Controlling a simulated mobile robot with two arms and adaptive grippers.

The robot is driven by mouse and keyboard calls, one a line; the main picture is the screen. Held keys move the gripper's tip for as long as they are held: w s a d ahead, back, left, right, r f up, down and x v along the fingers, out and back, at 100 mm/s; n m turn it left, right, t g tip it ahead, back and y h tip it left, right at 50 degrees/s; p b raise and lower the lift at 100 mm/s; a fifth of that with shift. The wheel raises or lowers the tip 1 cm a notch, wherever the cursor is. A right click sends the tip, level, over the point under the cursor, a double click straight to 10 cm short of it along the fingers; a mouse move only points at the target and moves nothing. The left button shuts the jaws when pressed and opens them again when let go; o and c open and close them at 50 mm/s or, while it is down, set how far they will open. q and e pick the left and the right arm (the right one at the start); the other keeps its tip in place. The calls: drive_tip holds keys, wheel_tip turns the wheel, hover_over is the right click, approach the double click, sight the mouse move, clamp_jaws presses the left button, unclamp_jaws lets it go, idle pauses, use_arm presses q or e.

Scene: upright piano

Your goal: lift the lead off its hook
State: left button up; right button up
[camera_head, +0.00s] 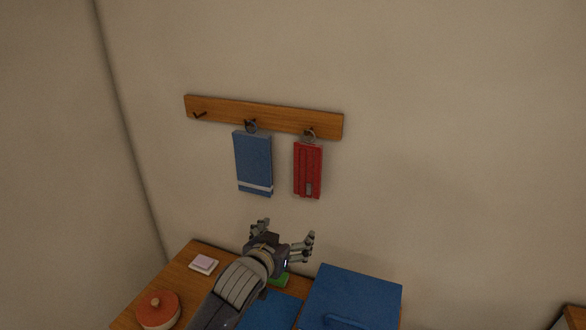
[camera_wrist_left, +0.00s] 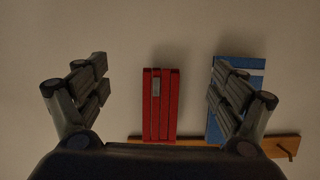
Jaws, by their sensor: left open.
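The red lead (camera_head: 308,171) hangs by a ring from the right hook of the wooden rail (camera_head: 230,109) on the wall. My left gripper (camera_head: 286,233) is open and empty, below the lead and apart from it. In the left wrist view the lead (camera_wrist_left: 160,104) shows upside down between the two open fingers (camera_wrist_left: 158,88), farther off, with its metal clip visible. Its ring and hook are hidden there behind the gripper body. My right gripper is not in view.
A blue towel (camera_head: 254,162) hangs close left of the lead; the leftmost hook (camera_head: 200,115) is empty. Below are a wooden top (camera_head: 183,273), a lidded orange pot (camera_head: 158,311), a soap-like block on a dish (camera_head: 204,264) and a blue box (camera_head: 352,297). The wall to the right is clear.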

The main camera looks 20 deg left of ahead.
sight(306, 153)
use_arm(q)
drive_tip(key=w+r+t, duration=0.2)
drive_tip(key=w+r, duration=0.1)
drive_tip(key=r, duration=0.4)
drive_tip(key=w+r+t, duration=0.2)
drive_tip(key=w+r, duration=0.2)
drive_tip(key=r, duration=0.3)
drive_tip(key=shift+w+a+r+p, duration=0.1)
drive_tip(key=shift+w+p, duration=0.7)
drive_tip(key=shift+w, duration=1.85)
drive_tip(key=shift+w+a+r+p, duration=0.1)
drive_tip(key=shift+w+p, duration=0.7)
drive_tip(key=shift+w, duration=1.85)
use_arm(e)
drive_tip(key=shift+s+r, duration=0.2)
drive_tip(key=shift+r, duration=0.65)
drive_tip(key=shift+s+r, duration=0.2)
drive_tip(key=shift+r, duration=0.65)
use_arm(q)
drive_tip(key=c, duration=1.2)
